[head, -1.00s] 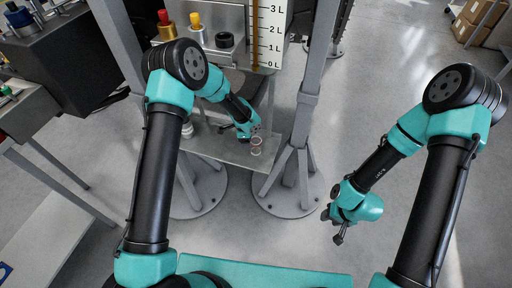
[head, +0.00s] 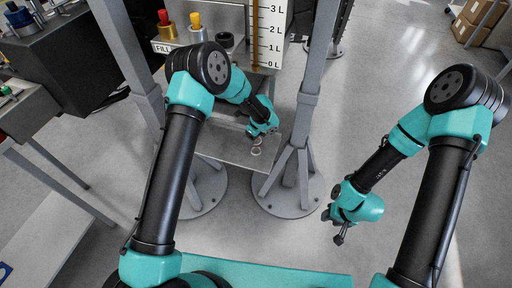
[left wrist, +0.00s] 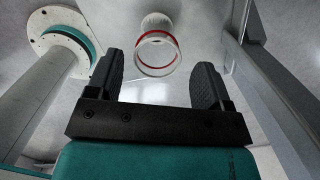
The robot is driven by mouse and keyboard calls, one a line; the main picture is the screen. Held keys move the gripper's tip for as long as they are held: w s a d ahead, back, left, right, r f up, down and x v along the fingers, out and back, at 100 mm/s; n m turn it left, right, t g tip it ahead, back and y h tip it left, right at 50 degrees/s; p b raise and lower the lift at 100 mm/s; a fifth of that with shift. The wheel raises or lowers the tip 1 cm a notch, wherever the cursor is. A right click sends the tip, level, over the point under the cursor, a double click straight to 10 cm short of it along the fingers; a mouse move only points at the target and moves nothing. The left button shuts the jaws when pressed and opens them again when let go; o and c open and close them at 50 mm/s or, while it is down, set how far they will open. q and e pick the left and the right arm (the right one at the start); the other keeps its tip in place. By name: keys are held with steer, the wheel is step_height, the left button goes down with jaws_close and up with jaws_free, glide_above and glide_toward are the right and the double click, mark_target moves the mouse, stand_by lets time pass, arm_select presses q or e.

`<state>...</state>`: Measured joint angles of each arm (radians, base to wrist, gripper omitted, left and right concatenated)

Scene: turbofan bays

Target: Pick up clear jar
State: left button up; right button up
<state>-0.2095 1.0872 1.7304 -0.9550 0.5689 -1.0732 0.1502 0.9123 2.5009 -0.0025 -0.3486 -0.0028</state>
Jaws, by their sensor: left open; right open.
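The clear jar (head: 256,148) stands near the front right of a grey metal shelf (head: 228,152). In the left wrist view the jar (left wrist: 157,68) shows a round clear rim with a red band, lying ahead of and between the two fingers, apart from both. My left gripper (left wrist: 158,72) is open and empty. In the head view it (head: 257,137) hangs right at the jar and partly covers it. My right gripper (head: 339,228) is open and empty, well to the right over the floor.
Grey posts (head: 303,110) with splayed feet stand right of the shelf, and another post (head: 132,60) stands left. Behind are a litre scale (head: 268,35) and a block with red and yellow knobs (head: 196,30).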

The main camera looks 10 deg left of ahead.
mark_target(256, 146)
arm_select(q)
steer(key=shift+f, duration=0.3)
steer(key=shift+f, duration=0.1)
steer(key=shift+a+f, duration=0.15)
steer(key=shift+f, duration=2.35)
steer(key=shift+c, duration=0.4)
steer(key=c, duration=0.8)
steer(key=shift+c, duration=0.2)
